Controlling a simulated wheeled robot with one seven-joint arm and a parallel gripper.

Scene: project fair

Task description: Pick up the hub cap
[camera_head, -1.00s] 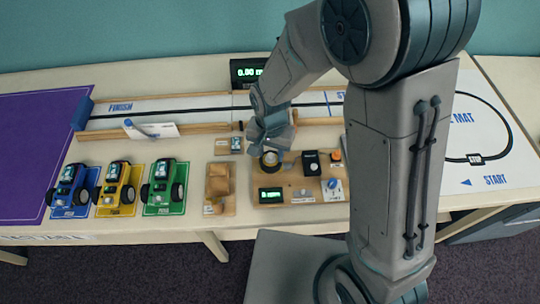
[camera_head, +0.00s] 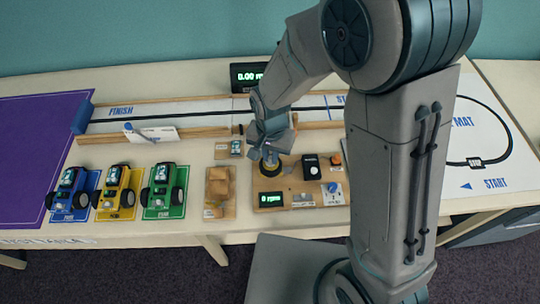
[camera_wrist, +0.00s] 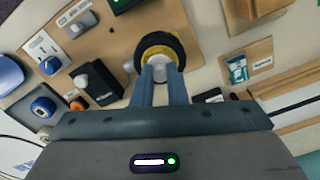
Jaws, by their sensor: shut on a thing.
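The hub cap (camera_wrist: 166,63) appears as a small pale grey piece between my fingertips in the wrist view. My gripper (camera_wrist: 165,75) is shut on it. It sits at the middle of a yellow wheel with a black tyre (camera_wrist: 146,44), and I cannot tell whether it is clear of the wheel. In the head view, my gripper (camera_head: 271,156) points down over the wheel (camera_head: 271,168) on the wooden test board (camera_head: 315,186). The hub cap is hidden there by my gripper.
The test board carries a black box (camera_head: 310,167), a blue knob (camera_head: 332,187) and an rpm display (camera_head: 271,199). A wooden tray (camera_head: 219,192) and green, yellow and blue cars (camera_head: 165,190) stand to the left. The ramp track (camera_head: 180,112) lies behind.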

